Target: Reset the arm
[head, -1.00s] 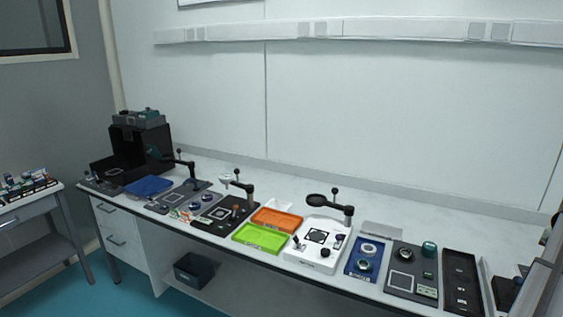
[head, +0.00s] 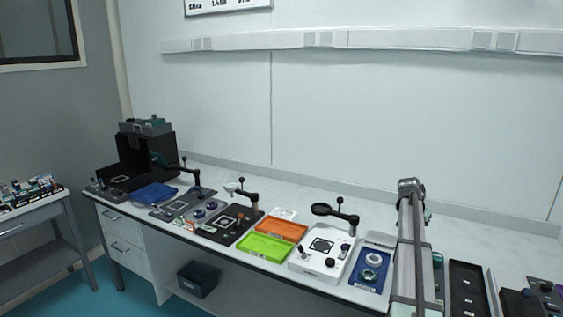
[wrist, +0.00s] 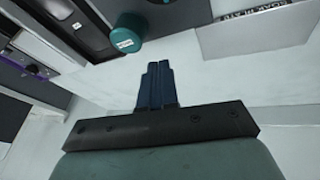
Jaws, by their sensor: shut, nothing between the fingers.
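My gripper (wrist: 158,70) shows in the wrist view with its two dark blue fingers together and nothing between them. It is over the white bench top (wrist: 208,95), apart from the things around it. A teal cylinder (wrist: 126,38) is just left of the fingertips, and a grey plate with lettering (wrist: 255,22) is at the upper right. In the head view my arm (head: 410,240) rises at the right side of the bench; the fingers cannot be made out there.
Left of my arm are a blue plate with rings (head: 371,268), a white device (head: 322,255), a green tray (head: 264,247) and an orange tray (head: 279,229). A black tray (head: 469,288) is to the right. Black stands with arms rise farther left. The bench's back strip is clear.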

